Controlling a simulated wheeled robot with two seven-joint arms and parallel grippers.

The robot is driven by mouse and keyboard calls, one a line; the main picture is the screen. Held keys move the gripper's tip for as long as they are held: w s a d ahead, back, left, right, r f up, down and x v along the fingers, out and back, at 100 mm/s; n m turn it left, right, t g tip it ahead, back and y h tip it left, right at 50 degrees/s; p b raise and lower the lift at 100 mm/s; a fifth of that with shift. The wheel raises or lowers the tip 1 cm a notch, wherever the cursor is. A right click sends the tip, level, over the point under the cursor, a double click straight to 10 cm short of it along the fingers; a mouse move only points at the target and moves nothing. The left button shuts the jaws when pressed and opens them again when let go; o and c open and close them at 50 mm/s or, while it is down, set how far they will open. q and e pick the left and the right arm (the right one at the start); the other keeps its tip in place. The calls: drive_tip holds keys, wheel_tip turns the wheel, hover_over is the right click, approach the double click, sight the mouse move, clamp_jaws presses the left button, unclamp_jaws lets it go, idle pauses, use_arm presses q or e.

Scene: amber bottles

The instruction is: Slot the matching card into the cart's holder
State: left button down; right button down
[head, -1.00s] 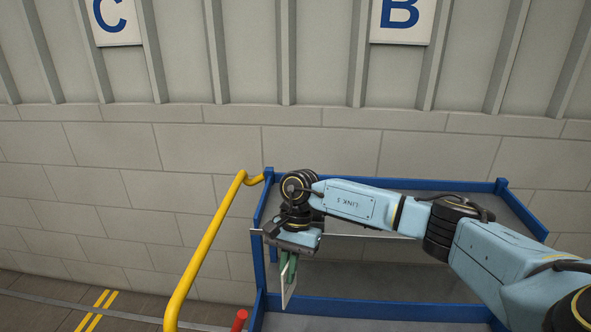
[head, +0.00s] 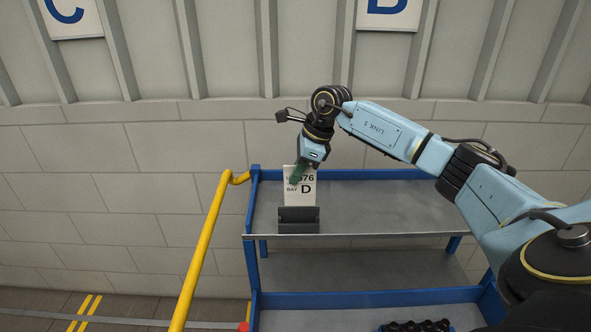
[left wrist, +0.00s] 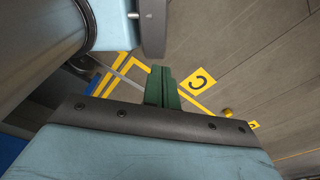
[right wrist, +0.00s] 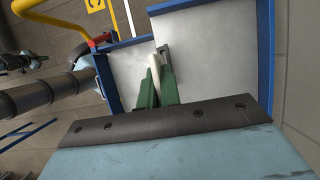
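A white card (head: 308,201) marked "BAY D", with a number partly hidden, stands upright above the dark holder (head: 299,215) on the cart's (head: 400,208) top shelf. My right gripper (head: 296,177) is shut on the card's upper left part, with its green fingers over some of the print. The card's lower edge meets the holder; I cannot tell how deep it sits. In the right wrist view the card shows edge-on (right wrist: 155,68) between the green fingers (right wrist: 154,90).
A yellow handrail (head: 200,250) stands at the cart's left. Wall signs C (head: 70,14) and B (head: 389,12) hang behind. Dark round items (head: 415,326) lie on the lower shelf. The top shelf right of the holder is clear.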

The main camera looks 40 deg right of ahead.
sight(293, 205)
wheel_tip(293, 205, down, 6)
drive_tip(key=b, duration=0.4)
drive_tip(key=shift+f, duration=0.2)
drive_tip(key=shift+f+b, duration=0.35)
drive_tip(key=shift+f, duration=0.1)
drive_tip(key=shift+w, duration=0.1)
idle(0.3)
drive_tip(key=shift+a+f+b, duration=0.1)
drive_tip(key=shift+f+b, duration=0.45)
drive_tip(key=shift+f, duration=0.35)
drive_tip(key=c, duration=1.5)
unclamp_jaws()
drive_tip(key=shift+c, duration=0.2)
